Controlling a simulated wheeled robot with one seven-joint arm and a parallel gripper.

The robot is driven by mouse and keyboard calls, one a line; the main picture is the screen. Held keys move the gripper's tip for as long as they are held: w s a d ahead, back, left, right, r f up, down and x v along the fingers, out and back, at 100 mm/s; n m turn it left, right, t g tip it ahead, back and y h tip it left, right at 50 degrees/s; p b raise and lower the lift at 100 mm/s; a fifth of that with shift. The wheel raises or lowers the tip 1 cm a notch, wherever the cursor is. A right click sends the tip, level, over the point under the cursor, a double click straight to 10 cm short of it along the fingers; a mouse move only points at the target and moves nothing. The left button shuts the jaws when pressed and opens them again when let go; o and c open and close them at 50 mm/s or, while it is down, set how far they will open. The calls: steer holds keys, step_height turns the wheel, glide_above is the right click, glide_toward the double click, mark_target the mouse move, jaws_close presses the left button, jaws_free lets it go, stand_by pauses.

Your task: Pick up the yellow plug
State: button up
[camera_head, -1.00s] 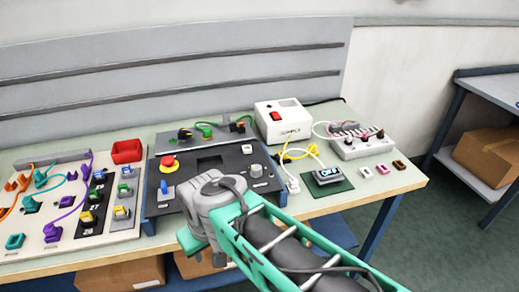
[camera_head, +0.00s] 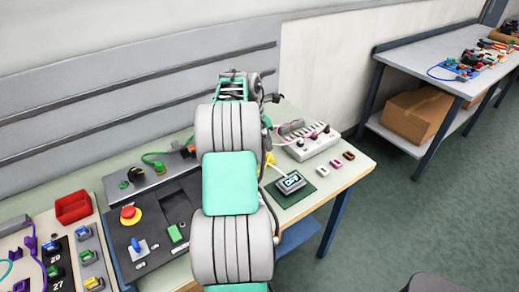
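A small yellow piece (camera_head: 270,158), which looks like the yellow plug, shows just right of my arm, above the table between the arm and the grey strip box. A thin pale cable runs from it toward the small display. My arm stands large in the middle and covers much of the table behind it, so part of the yellow plug may be hidden. I cannot make out my gripper's fingers; they are hidden behind the arm or too small to tell.
The display (camera_head: 291,183) sits on a dark green mat. Left stand the black panel with a red button (camera_head: 131,215) and a red bin (camera_head: 73,207). A second table is at right.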

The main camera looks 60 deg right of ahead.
mark_target(269, 155)
steer(key=p+x, duration=0.1)
steer(key=x, duration=0.7)
steer(key=shift+d+r, duration=0.1)
steer(key=shift+d, duration=0.05)
jaws_close()
